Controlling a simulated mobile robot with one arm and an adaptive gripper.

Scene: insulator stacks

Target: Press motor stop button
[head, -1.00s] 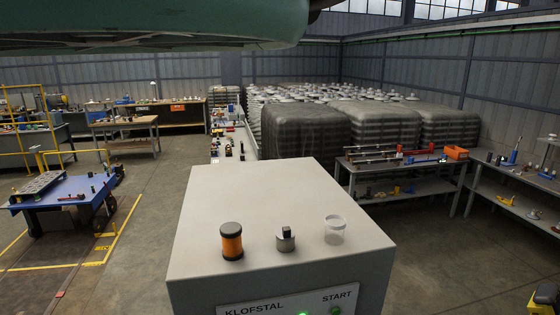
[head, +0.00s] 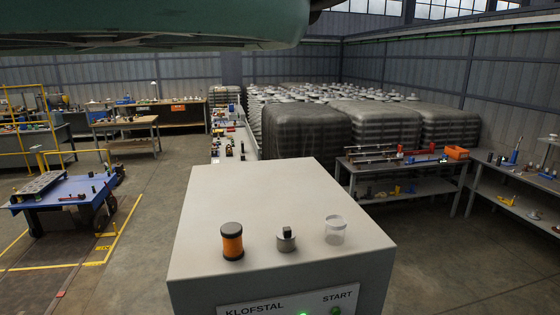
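A light grey control box (head: 270,190) stands close in front of me. Its front panel (head: 262,302) reads KLOFSTAL and START and is cut off by the bottom edge. A lit green light (head: 303,313) shows at the panel's lower middle, and a dim green round part (head: 336,311) sits under START. No stop button can be made out; the lower panel is out of view. My gripper is not in view.
On the box top stand an orange-and-black cylinder (head: 232,241), a small metal part with a black top (head: 286,239) and a clear cup (head: 335,230). A blue cart (head: 66,205) stands left, a workbench (head: 400,168) right. Wrapped stacks (head: 303,135) stand behind. Open floor lies left.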

